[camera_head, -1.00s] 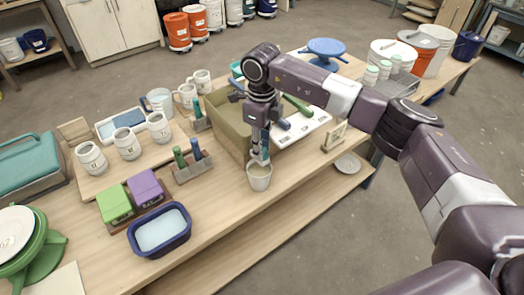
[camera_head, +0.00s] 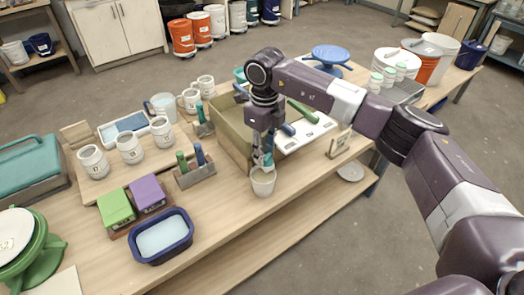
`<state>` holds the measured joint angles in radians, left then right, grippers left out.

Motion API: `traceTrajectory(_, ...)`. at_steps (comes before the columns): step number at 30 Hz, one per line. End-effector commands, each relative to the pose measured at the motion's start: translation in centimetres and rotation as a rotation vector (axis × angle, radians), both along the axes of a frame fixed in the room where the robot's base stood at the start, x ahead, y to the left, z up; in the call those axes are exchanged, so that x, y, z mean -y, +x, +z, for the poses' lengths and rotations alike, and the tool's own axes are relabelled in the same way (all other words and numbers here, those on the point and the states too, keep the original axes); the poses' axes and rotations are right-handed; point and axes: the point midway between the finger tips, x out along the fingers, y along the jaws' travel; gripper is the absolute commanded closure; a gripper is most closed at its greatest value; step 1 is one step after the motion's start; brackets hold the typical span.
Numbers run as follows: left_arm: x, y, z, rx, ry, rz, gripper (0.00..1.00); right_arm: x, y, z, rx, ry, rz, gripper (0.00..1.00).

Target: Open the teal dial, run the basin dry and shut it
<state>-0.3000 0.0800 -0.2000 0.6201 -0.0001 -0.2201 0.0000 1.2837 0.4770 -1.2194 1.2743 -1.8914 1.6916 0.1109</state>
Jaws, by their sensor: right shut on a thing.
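The olive-tan basin (camera_head: 233,133) stands on the wooden table, with my right arm across its right side. My right gripper (camera_head: 262,161) points down at the basin's front corner, just above a small pale cup (camera_head: 263,183). It is shut on the teal dial (camera_head: 267,159), which shows only as a small patch of teal between the fingers. The dial's setting and any stream into the cup are too small to tell. The basin's inside is mostly hidden. My left gripper is not in view.
A grey holder (camera_head: 195,176) with green and blue handles stands left of the cup. A navy tub (camera_head: 161,238) and green and purple blocks (camera_head: 116,207) sit further left. A small framed card (camera_head: 339,144) stands right, near the table's front edge.

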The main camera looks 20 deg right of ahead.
Motion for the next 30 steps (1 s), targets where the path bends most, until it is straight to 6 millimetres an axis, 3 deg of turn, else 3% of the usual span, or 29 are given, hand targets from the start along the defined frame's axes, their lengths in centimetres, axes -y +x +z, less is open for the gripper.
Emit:
traceTrajectory(15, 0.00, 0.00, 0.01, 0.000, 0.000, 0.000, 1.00, 0.44, -0.47, -0.28, -0.025, 0.006, -0.032, 0.98)
traceTrajectory(16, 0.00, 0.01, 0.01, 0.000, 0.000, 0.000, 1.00, 0.45, -0.48, -0.29, -0.025, 0.006, -0.032, 0.72)
traceTrajectory(17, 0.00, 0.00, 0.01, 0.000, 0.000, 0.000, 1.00, 0.45, -0.48, -0.29, -0.025, 0.006, -0.032, 0.68)
traceTrajectory(30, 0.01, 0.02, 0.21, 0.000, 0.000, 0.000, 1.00, 0.35, -0.19, 0.08, -0.012, 0.003, -0.019, 0.67)
